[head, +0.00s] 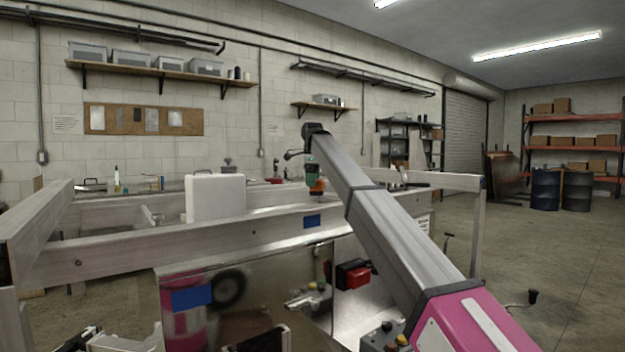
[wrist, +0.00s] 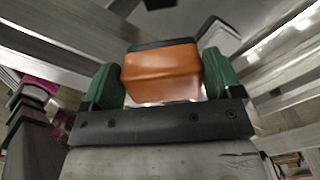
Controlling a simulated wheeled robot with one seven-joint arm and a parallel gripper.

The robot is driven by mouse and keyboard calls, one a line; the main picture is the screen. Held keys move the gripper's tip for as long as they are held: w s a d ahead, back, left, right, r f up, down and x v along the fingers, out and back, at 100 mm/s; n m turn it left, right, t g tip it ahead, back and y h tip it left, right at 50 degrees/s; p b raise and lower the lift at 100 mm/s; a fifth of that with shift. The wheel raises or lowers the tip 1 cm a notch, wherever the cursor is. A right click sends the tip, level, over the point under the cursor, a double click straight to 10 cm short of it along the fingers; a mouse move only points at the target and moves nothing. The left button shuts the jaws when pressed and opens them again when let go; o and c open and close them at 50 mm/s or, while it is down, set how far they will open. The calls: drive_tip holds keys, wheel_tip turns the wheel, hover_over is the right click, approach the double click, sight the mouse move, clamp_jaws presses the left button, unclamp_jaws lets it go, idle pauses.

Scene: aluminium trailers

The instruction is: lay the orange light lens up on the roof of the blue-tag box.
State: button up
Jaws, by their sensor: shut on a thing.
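A shiny metal box (head: 255,285) with a blue tag (head: 192,298) stands in the head view's lower middle. Its roof shows only as a thin strip. Another blue tag (head: 312,221) is on the rail behind. The lens appears above that rail, apart from it.
A white container (head: 215,196) stands behind the rail, left of my gripper. A red lamp (head: 352,273) is on the right of the metal box. Aluminium rails (head: 150,237) cross the left. Open floor (head: 540,260) lies to the right.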

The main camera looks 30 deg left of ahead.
drive_tip(key=shift+f, duration=4.45)
drive_tip(key=shift+f, duration=0.5)
drive_tip(key=o, duration=0.8)
drive_tip(key=shift+r, duration=4.45)
drive_tip(key=shift+s, duration=0.15)
